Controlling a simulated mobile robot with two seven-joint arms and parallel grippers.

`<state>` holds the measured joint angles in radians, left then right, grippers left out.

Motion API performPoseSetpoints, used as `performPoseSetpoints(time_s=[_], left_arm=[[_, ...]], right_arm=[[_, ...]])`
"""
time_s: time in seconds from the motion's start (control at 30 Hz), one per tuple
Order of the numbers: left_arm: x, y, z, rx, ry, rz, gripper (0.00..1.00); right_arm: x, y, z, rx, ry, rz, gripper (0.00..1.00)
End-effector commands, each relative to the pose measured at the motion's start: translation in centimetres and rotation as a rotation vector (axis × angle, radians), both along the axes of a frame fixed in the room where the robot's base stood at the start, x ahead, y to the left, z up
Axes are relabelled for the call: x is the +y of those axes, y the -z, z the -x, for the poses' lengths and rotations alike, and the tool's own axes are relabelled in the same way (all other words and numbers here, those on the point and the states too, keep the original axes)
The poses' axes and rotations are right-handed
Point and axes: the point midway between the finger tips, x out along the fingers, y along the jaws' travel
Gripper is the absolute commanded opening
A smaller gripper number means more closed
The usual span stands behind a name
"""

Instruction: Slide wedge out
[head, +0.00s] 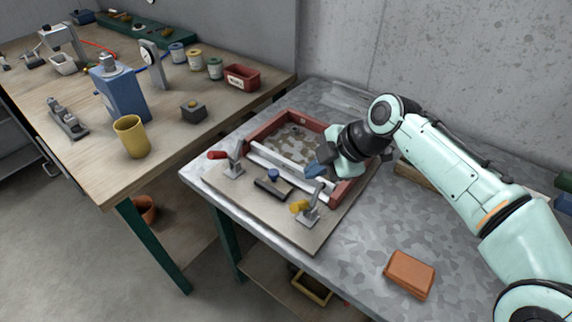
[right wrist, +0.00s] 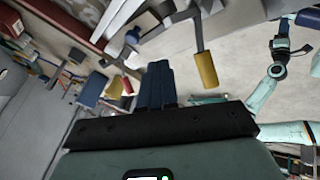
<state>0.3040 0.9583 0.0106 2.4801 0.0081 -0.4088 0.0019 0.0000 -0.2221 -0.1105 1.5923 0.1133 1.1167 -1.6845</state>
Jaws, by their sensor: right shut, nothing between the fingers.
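The wedge is probably the dark block (head: 273,188) with a blue knob (head: 273,174), lying on the fixture board (head: 262,213) between two toggle clamps. The left clamp (head: 233,163) has a red handle and the right clamp (head: 310,207) a yellow handle. Behind the block, pale bars (head: 282,163) lie along the near side of a red frame (head: 278,122). My right gripper (head: 314,169) is shut and empty, over the frame's right near corner, right of the blue knob. Its blue fingers (right wrist: 161,84) also show in the right wrist view, near the yellow handle (right wrist: 206,69). My left gripper is not seen.
An orange-brown block (head: 410,273) lies on the grey table, front right. The wooden bench at left holds a yellow cup (head: 131,136), a blue machine (head: 121,93) and a red bin (head: 242,77). A concrete wall stands behind.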

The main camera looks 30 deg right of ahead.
Motion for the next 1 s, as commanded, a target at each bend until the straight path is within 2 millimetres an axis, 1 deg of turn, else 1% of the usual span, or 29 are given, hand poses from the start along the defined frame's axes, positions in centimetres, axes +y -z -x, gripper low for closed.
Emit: performPoseSetpoints(time_s=[0.4,0.57,0.67,1.0], left_arm=[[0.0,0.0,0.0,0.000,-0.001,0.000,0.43],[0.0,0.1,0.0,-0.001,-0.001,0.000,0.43],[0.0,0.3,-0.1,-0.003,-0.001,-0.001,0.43],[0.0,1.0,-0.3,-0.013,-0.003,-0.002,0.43]], right_arm=[[0.0,0.0,0.0,0.000,0.000,0.000,0.00],[0.3,0.7,-0.4,0.002,-0.001,0.000,0.00],[0.8,2.0,-1.0,0.004,-0.002,0.000,0.00],[3.1,8.0,-4.4,0.005,-0.002,0.000,0.00]])
